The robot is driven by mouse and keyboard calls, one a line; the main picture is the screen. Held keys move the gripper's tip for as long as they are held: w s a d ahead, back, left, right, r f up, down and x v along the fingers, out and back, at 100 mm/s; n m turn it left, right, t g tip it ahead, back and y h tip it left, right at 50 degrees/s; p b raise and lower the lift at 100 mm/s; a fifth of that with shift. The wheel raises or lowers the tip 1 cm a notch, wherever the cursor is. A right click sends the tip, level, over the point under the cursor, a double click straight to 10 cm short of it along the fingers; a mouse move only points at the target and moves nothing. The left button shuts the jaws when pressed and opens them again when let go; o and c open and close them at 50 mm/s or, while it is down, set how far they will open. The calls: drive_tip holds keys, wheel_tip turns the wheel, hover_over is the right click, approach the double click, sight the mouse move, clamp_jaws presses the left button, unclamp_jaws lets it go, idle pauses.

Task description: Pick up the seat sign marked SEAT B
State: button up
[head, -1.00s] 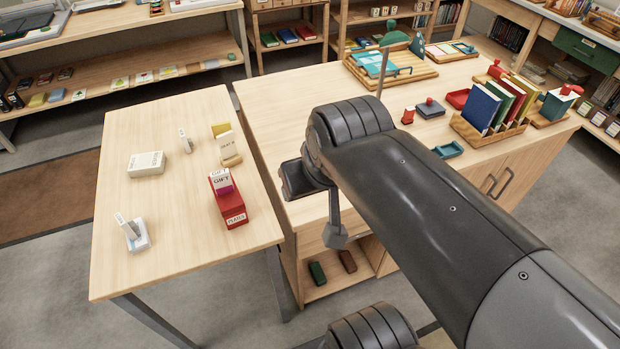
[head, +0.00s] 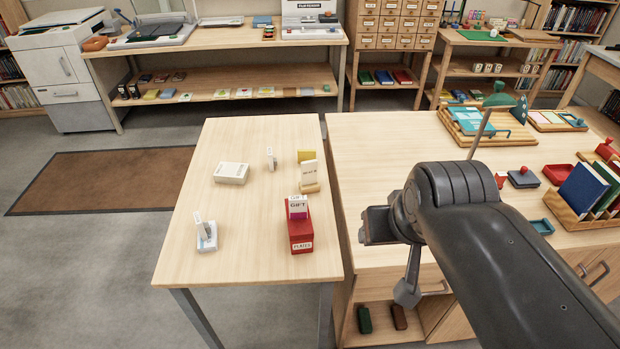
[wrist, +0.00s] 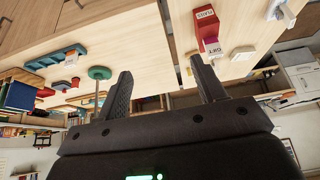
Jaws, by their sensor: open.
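No lettering reading SEAT B can be made out. Small upright white signs stand on the narrow table (head: 215,270): one toward the back (head: 271,158) and one on a white base near the front left (head: 206,236). Another white card stands in a wooden holder (head: 309,186) with a yellow piece behind it. Which one is the seat sign I cannot tell. My gripper (wrist: 163,82) is open in the wrist view, with nothing between its fingers. In the head view my arm reaches over the wooden counter, to the right of the narrow table.
A red PLATES box (head: 301,237) with GIFT cards and a white box (head: 231,173) share the narrow table. Open floor with a brown mat (head: 105,181) lies left.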

idle(0.4)
drive_tip(key=shift+o, duration=1.1)
